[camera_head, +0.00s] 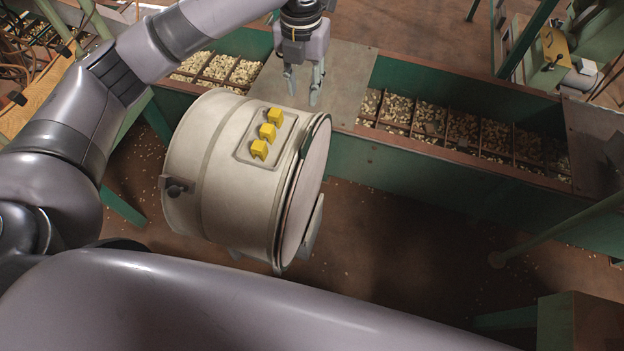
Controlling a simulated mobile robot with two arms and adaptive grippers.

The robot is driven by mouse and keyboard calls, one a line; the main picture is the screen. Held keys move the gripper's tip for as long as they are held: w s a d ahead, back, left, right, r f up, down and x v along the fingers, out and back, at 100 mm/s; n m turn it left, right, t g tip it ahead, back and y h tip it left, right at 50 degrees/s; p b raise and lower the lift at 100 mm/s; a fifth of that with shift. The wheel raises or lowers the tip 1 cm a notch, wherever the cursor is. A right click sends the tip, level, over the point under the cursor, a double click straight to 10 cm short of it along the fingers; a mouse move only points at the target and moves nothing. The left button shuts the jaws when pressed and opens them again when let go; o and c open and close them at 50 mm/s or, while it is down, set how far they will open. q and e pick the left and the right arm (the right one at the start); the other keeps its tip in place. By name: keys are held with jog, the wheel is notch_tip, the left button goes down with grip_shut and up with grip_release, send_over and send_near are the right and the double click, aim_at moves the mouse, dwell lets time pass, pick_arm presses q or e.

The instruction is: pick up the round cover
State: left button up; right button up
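A large cream drum (228,165) lies on its side in the middle of the view. A pale round cover (308,185) closes its right end. I see the cover nearly edge-on, with a flat bar-like part low on its outer side. My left gripper (302,95) hangs pointing down, just above and behind the drum's upper right edge in the picture. Its two fingers are apart with nothing between them. It does not appear to touch the cover. My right gripper is not in view.
A long green trough (470,205) with nut-filled compartments runs behind the drum, with a flat plate (345,75) across it. Three yellow blocks (267,132) sit on the drum. A green box (580,325) stands lower right. The brown floor right of the drum looks mostly clear.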

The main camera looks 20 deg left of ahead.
pick_arm(q)
send_over(307, 137)
notch_tip(307, 137, down, 6)
jog(key=f, duration=0.1)
notch_tip(307, 137, down, 9)
jog(key=shift+f+p, duration=0.15)
jog(key=shift+p, duration=0.45)
jog(key=shift+f, duration=0.3)
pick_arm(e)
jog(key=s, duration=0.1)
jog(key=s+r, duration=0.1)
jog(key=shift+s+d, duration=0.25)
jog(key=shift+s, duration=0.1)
pick_arm(q)
grip_shut()
jog(key=shift+w, duration=0.1)
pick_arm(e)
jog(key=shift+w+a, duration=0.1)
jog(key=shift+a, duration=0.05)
